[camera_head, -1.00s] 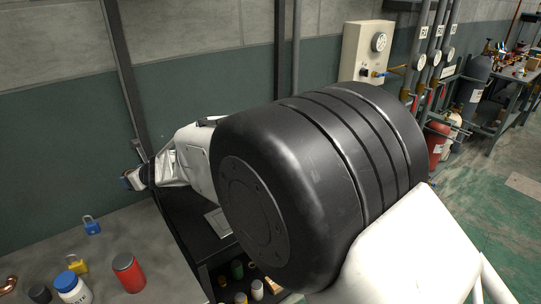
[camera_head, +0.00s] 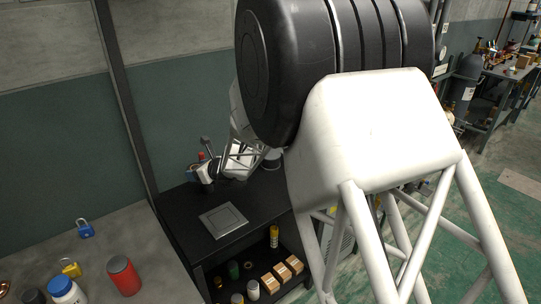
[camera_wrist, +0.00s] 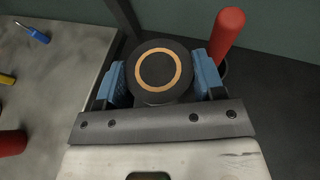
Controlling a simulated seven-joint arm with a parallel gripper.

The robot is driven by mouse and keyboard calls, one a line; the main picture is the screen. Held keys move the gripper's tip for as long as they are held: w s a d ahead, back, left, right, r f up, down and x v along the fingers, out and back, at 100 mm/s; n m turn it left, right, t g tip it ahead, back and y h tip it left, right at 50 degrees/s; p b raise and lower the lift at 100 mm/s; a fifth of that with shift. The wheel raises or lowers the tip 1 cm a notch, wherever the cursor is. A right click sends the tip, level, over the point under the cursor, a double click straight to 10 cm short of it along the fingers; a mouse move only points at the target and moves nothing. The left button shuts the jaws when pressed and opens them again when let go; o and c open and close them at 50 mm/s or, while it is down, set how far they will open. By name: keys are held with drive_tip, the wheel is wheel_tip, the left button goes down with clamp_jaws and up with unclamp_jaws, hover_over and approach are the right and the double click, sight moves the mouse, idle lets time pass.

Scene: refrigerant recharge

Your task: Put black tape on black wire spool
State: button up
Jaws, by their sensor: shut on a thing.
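In the wrist view, a round black roll with an orange ring, which looks like the black tape (camera_wrist: 142,49), sits between the two blue finger pads of my gripper (camera_wrist: 160,80). The pads are closed on its sides. A greyish rim shows just below the roll; I cannot tell whether it belongs to the roll or to something under it. In the head view, my gripper (camera_head: 205,173) is small, over the back left of the black bench, and the tape is not clear there. I cannot clearly make out the black wire spool; my arm hides part of the bench.
A red upright cylinder (camera_wrist: 228,32) stands close to the right finger. The black bench (camera_head: 178,205) bears a square grey plate (camera_head: 223,220); its lower shelf holds boxes and bottles. The grey table (camera_head: 120,235) at left holds a red can (camera_head: 123,276) and padlocks (camera_head: 85,228).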

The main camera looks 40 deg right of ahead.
drive_tip(key=s+d, duration=0.3)
drive_tip(key=d, duration=0.6)
drive_tip(key=s+d, duration=0.4)
drive_tip(key=d, duration=0.4)
drive_tip(key=s+d, duration=0.3)
drive_tip(key=d, duration=0.6)
drive_tip(key=shift+s+d+m+h, duration=0.35)
drive_tip(key=shift+m+h, duration=0.05)
hover_over(272, 155)
drive_tip(key=shift+w+d+f, duration=0.15)
drive_tip(key=shift+w+f, duration=0.05)
drive_tip(key=shift+f, duration=0.6)
drive_tip(key=shift+f, duration=1.75)
drive_tip(key=shift+f, duration=0.1)
